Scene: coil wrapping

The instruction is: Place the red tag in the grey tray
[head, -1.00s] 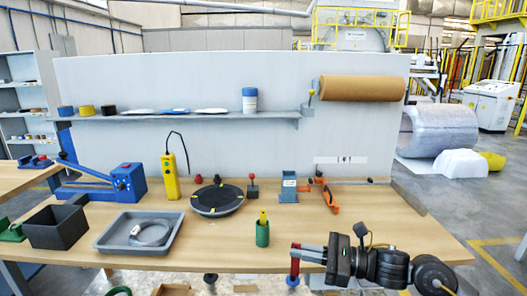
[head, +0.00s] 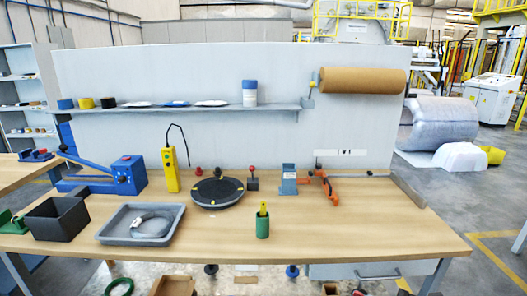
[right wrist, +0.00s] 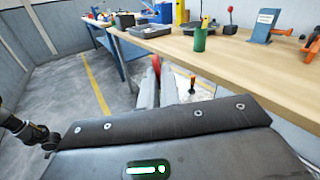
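The grey tray (head: 108,235) lies on the left part of the workbench with a grey coil (head: 152,225) inside it. It also shows in the right wrist view (right wrist: 150,32), beyond the bench edge. My right gripper (right wrist: 157,75) is out of the head view. In the right wrist view its fingers are closed around a red piece, which looks like the red tag (right wrist: 156,63), partly hidden between the fingertips. The gripper is beside the bench's front edge, over the floor, apart from the tray. My left gripper is not clearly seen in either view.
A green cup (head: 263,226) with a yellow item stands right of the tray. A black bin (head: 57,220) is left of it, and a dark turntable (head: 217,193) behind. A blue stand (head: 288,180) and an orange-handled tool (head: 330,188) are farther right. The bench's front right is clear.

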